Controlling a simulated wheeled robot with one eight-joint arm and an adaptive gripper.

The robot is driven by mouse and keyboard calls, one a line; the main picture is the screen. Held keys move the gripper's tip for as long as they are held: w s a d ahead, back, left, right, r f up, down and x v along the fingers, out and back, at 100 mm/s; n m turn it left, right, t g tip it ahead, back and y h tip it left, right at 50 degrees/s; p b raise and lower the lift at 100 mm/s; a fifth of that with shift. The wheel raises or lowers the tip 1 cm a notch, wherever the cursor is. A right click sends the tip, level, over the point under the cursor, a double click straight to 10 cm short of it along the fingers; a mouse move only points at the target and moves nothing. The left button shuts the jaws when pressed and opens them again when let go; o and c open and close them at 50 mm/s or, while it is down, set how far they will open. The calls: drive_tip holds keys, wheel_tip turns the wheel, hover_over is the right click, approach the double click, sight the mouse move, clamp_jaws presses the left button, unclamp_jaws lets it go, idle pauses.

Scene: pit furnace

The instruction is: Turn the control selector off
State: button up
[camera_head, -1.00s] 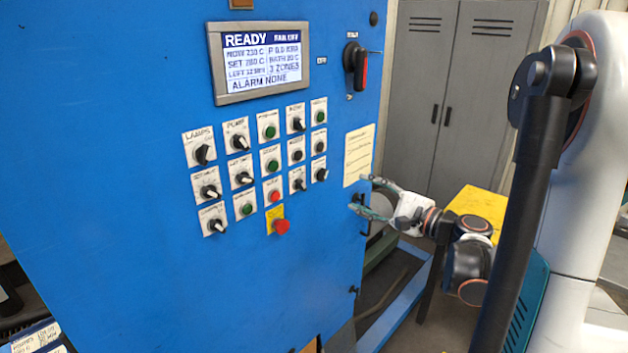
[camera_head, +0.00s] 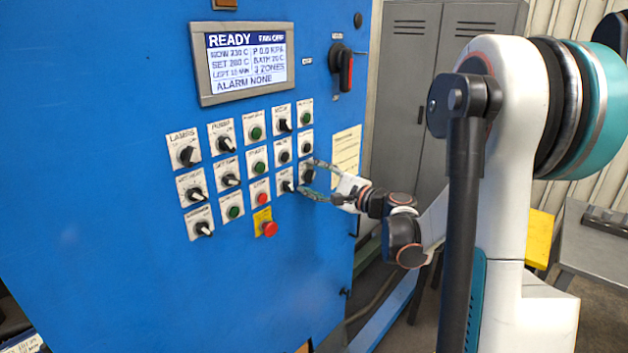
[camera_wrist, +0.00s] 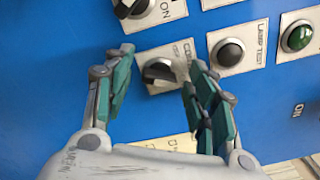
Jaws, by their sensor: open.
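The control selector (camera_wrist: 158,71) is a black rotary knob on a white plate in the wrist view; its label is partly readable, starting with "CON". My gripper (camera_wrist: 160,60) is open, with one teal-padded finger on each side of the knob. In the head view my gripper (camera_head: 305,178) is at the panel face. No finger clearly touches the knob. The knob's exact pointer direction is hard to read.
A dark lamp test button (camera_wrist: 229,53) is close beside the right finger, with a green button (camera_wrist: 299,36) beyond. Another selector (camera_wrist: 133,5) is near the left fingertip. A red emergency button (camera_head: 268,228) is lower left. The screen (camera_head: 246,61) reads READY, alarm none.

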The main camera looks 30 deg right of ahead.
drive_tip(key=shift+w, duration=0.2)
drive_tip(key=c, duration=1.1)
drive_tip(key=n+b, duration=0.1)
drive_tip(key=n, duration=0.4)
drive_tip(key=shift+a+f+n+b, duration=0.1)
drive_tip(key=shift+f+n+b, duration=0.1)
drive_tip(key=shift+n+b, duration=0.15)
drive_tip(key=n+b, duration=0.1)
drive_tip(key=n, duration=0.5)
drive_tip(key=shift+o, duration=0.3)
drive_tip(key=shift+n, duration=0.25)
